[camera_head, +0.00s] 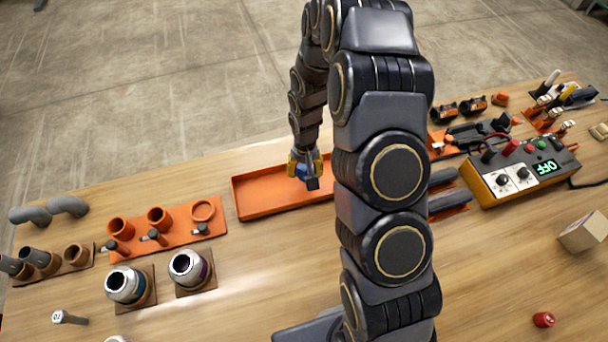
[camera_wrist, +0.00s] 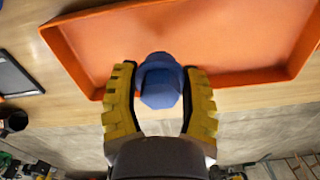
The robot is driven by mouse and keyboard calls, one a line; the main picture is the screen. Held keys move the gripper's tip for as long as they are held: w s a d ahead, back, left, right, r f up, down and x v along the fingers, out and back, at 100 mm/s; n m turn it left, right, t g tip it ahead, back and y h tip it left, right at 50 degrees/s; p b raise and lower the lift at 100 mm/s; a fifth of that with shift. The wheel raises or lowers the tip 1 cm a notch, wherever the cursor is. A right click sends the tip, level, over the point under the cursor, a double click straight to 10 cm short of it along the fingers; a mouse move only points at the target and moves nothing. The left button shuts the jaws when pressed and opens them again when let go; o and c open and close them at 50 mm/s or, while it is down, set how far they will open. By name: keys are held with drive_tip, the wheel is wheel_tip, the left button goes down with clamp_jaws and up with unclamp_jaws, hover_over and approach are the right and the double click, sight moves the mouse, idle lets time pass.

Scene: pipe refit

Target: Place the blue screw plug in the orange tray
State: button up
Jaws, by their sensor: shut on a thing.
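The blue screw plug (camera_wrist: 160,82) is between the two yellow fingers of my gripper (camera_wrist: 160,95) in the wrist view. My gripper is shut on it. In the head view my gripper (camera_head: 305,168) is over the orange tray (camera_head: 252,208), with the blue plug (camera_head: 312,183) showing at its tips. The tray also fills the top of the wrist view (camera_wrist: 90,42). The plug appears over the tray; I cannot tell whether it touches the tray floor. My arm hides the tray's right end in the head view.
An orange rack (camera_head: 180,232) with rings and clamps stands left of the tray. Two silver-and-dark fittings (camera_head: 186,267) sit in front of it. A control box (camera_head: 520,172) reading OFF is at the right. A red cap (camera_head: 544,320) lies at the front right.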

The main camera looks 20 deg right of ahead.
drive_tip(key=shift+f, duration=1.45)
drive_tip(key=shift+f, duration=0.15)
drive_tip(key=o, duration=0.9)
